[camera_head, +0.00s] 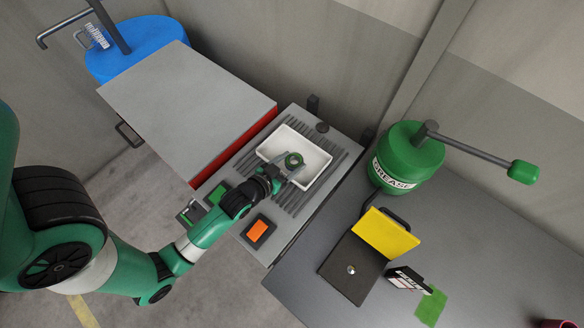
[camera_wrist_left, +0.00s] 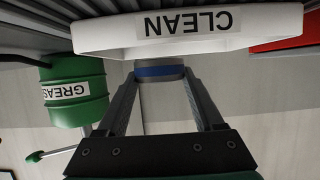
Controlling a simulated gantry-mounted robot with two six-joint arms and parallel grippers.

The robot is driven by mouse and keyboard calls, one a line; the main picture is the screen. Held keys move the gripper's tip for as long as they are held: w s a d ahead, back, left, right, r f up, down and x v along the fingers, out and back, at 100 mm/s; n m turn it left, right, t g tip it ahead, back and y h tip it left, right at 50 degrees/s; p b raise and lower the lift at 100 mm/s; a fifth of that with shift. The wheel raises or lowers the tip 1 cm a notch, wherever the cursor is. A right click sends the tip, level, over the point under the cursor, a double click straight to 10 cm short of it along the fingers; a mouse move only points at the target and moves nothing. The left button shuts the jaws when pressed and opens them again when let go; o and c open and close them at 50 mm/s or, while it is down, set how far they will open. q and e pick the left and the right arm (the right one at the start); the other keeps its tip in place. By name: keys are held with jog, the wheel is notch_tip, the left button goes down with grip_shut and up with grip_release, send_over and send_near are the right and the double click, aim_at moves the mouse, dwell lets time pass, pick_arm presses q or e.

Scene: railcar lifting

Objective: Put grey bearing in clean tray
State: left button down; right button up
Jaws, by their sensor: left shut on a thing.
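A white tray (camera_head: 318,177) sits on the slatted part of the bench. Its wall in the left wrist view (camera_wrist_left: 112,36) carries the word CLEAN, upside down in that picture. My left gripper (camera_head: 294,169) is over the tray, shut on a ring-shaped bearing (camera_head: 293,159). My right gripper is not in view.
An orange pad (camera_head: 258,230) and a green pad (camera_head: 217,192) lie on the bench's front edge. A green grease drum (camera_head: 408,160) with a lever stands to the right, near a yellow-lidded open box (camera_head: 385,234). A grey-topped cabinet (camera_head: 185,95) is at the left.

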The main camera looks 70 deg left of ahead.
aim_at(292, 168)
pick_arm(q)
jog(key=f, duration=0.1)
jog(key=f+b, duration=0.1)
jog(key=f, duration=0.1)
jog(key=shift+w+a, duration=0.15)
jog(key=shift+w, duration=0.15)
jog(key=shift+f, duration=0.25)
jog(key=shift+f+b, duration=0.15)
jog(key=shift+b, duration=0.2)
grip_release()
jog(key=shift+s, duration=0.1)
